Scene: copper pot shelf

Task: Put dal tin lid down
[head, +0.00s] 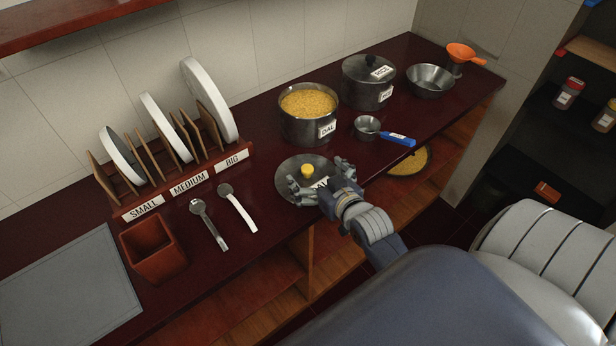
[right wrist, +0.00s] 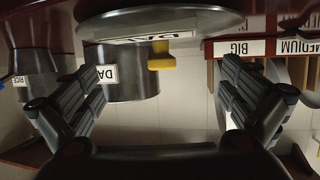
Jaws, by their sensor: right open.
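The dal tin lid (head: 291,169), a grey disc with a yellow knob and a white label, lies flat on the dark red counter in front of the dal tin. It also shows in the right wrist view (right wrist: 215,22), where the picture is upside down. The dal tin (head: 302,129) stands uncovered, full of yellow dal, its label facing front. My right gripper (head: 319,177) is open over the lid's near side. Its fingers are spread wide either side of the knob (right wrist: 161,56), with nothing between them gripped. My left gripper is out of view.
A lidded rice tin (head: 361,91), a steel bowl (head: 431,82) and a blue-handled cup (head: 367,127) stand right of the lid. Two spoons (head: 238,206) and a lid rack (head: 187,183) are left. The counter between spoons and lid is clear.

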